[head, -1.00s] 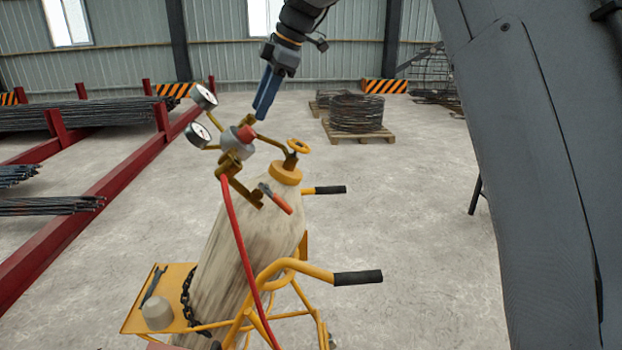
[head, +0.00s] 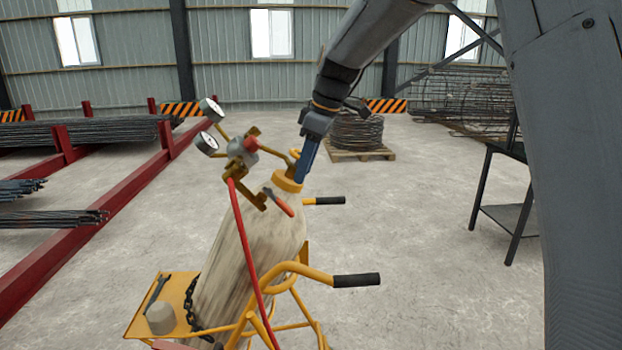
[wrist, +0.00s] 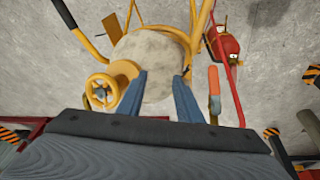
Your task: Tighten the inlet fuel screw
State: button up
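A pale gas cylinder (head: 245,240) stands tilted in the view on a yellow cart. Its regulator (head: 243,152) has two round gauges (head: 208,143), a red knob (head: 251,143), brass fittings and a red hose (head: 242,235). I cannot tell which fitting is the inlet fuel screw. An orange-handled part (head: 284,208) hangs below the regulator; it also shows in the wrist view (wrist: 214,82). My gripper (head: 300,180) is by the cylinder's yellow neck, right of the regulator. In the wrist view its blue fingers (wrist: 159,76) are apart and empty, between the yellow handwheel (wrist: 101,90) and the orange handle.
The cart's handles (head: 356,280) stick out to the right. A yellow shelf (head: 140,322) holds a wrench (head: 156,290). Red racks (head: 95,225) with rebar lie left. A pallet of coiled wire (head: 356,132) stands behind; a dark table (head: 508,215) is right. Floor between is clear.

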jog(key=shift+s+d+f+m, duration=0.4)
jog(key=shift+s+d+f, duration=0.3)
jog(key=shift+d+f, duration=0.05)
jog(key=s+d+f+m+h+b, duration=0.1)
jog(key=s+d+f+m+b, duration=0.1)
jog(key=s+d+f+m, duration=0.5)
jog(key=s+d+f+m+h+b, duration=0.2)
jog(key=s+d+f+m, duration=0.4)
jog(key=s+d+f, duration=0.4)
jog(key=s+f, duration=0.5)
jog(key=s, duration=0.4)
jog(key=shift+s+m+g, duration=0.2)
jog(key=shift+m+g, duration=0.1)
jog(key=shift+m, duration=0.1)
jog(key=shift+d+f, duration=0.1)
